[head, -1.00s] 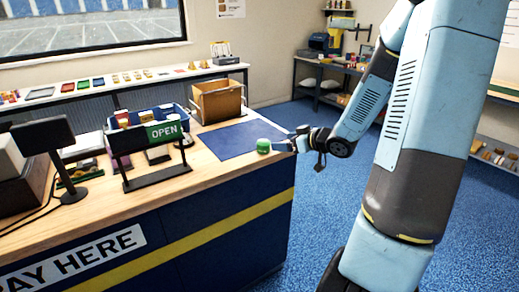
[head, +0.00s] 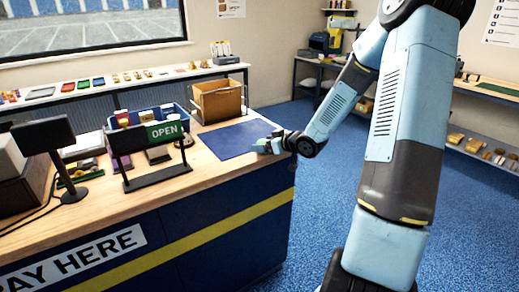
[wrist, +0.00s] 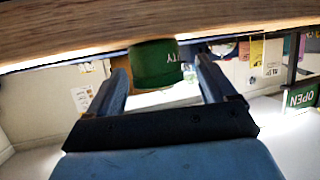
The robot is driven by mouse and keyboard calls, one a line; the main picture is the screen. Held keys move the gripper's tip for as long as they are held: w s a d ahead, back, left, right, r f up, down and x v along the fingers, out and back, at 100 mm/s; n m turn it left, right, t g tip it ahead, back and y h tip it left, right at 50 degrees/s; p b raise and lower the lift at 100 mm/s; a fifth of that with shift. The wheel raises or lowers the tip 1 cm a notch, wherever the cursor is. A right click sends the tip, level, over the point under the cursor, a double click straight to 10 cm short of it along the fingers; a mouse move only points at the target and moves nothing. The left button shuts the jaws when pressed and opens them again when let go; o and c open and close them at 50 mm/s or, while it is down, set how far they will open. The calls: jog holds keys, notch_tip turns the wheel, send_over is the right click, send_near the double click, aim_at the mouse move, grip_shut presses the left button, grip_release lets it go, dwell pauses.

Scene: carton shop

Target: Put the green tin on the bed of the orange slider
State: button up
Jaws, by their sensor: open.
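The green tin (wrist: 153,66) shows in the wrist view, near the wooden counter (wrist: 140,22) that runs across the top of that upside-down picture. My gripper (wrist: 162,76) is open, with one finger on each side of the tin and gaps visible beside it. In the head view, my gripper (head: 268,145) is low at the counter's right end, by the edge of the blue mat, and mostly covers the tin. I cannot make out an orange slider in either view.
The blue mat (head: 235,139) is clear. A brown open box (head: 218,102) stands behind it. The OPEN sign (head: 164,131), a blue bin of goods and a dark screen (head: 43,135) fill the counter's left. Blue floor lies to the right.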

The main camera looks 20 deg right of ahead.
jog(key=shift+w+a+f, duration=0.15)
jog(key=shift+w, duration=0.1)
jog(key=c, duration=1.2)
